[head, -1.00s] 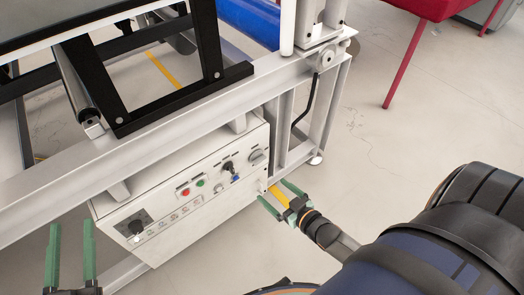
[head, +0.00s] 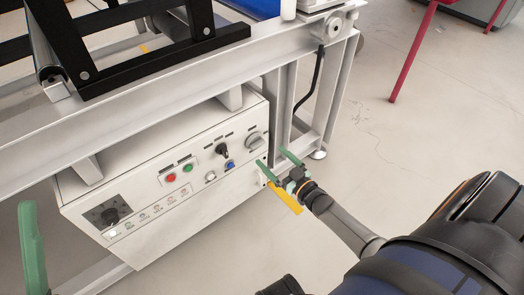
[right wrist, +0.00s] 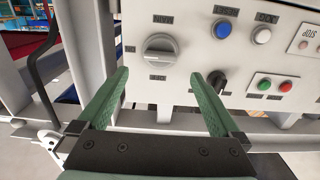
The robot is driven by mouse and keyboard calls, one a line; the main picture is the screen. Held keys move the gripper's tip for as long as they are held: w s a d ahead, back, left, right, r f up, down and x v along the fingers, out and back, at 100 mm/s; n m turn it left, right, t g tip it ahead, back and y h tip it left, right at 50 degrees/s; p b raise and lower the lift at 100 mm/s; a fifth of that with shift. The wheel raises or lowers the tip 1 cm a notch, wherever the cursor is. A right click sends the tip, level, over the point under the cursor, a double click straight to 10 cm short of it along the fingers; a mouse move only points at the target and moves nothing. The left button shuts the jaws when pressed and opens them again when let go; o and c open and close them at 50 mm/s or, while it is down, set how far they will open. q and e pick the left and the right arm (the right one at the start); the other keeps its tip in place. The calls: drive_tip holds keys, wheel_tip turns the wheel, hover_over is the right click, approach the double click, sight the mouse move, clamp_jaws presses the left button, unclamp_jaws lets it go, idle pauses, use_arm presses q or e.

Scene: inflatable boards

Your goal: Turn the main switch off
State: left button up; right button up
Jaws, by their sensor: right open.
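The main switch (head: 254,140) is a grey rotary knob at the right end of the white control box (head: 150,190). In the right wrist view the knob (right wrist: 160,47) is large, its bar handle roughly crosswise, with a MAIN label upside down beside it. My right gripper (head: 276,160) is open and empty, just right of and below the knob. In the right wrist view its green fingers (right wrist: 160,95) point at the panel on either side of the knob, apart from it. My left gripper (head: 32,250) shows partly at the left edge; only one finger is clear.
A black knob (head: 222,149), a blue button (head: 230,165), and green (head: 188,167) and red (head: 171,177) buttons share the panel. A grey frame beam (head: 190,80) runs above the box. Frame posts (head: 290,105) stand right of it.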

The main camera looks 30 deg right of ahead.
sight(259, 145)
drive_tip(key=w, duration=0.2)
drive_tip(key=w+b, duration=0.1)
drive_tip(key=w, duration=0.1)
drive_tip(key=shift+w+a+f, duration=0.1)
drive_tip(key=shift+w+a, duration=0.1)
drive_tip(key=shift+w, duration=0.15)
drive_tip(key=shift+w+b, duration=0.45)
drive_tip(key=shift+w, duration=0.3)
drive_tip(key=shift+c, duration=0.2)
drive_tip(key=c, duration=1.3)
